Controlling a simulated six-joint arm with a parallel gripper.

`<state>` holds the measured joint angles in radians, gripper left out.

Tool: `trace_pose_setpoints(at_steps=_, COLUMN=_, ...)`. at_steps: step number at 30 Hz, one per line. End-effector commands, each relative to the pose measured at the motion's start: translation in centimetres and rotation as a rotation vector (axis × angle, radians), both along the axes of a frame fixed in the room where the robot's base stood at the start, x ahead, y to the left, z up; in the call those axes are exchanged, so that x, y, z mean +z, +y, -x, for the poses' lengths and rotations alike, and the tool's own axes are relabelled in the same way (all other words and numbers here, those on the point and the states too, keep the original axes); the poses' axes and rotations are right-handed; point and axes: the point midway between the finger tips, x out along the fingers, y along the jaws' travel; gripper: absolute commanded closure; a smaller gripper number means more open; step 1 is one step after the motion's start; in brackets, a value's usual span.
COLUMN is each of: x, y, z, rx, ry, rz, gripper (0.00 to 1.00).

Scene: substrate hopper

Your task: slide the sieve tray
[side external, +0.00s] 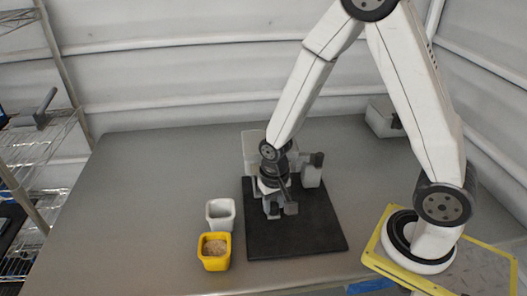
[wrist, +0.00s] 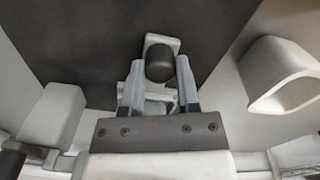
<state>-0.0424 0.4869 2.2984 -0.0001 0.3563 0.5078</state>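My gripper (side external: 278,206) is low over the black mat (side external: 323,236), at the hopper assembly. In the wrist view its two grey fingers (wrist: 160,66) stand apart on either side of a dark round knob (wrist: 159,63). The knob sits on a pale plate, which looks like the sieve tray (wrist: 166,42); much of it is hidden by the fingers and the gripper body. Narrow gaps seem to show between the knob and the fingers. In the side view the knob and tray cannot be made out clearly behind my gripper.
A grey post with a dark top (side external: 312,172) stands right of my gripper, and a pale bin (side external: 252,150) behind it. A white pot (side external: 220,213) and a yellow pot (side external: 214,262) with brown substrate stand left of the mat. The table's left side is clear.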

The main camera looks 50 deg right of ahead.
Motion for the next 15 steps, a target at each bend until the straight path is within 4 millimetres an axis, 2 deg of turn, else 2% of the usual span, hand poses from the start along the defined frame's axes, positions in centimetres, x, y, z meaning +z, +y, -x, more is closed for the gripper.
trace_pose_setpoints(at_steps=15, x=0.01, y=0.49, z=0.45, rx=0.002, ry=0.0, rz=0.0, gripper=0.92)
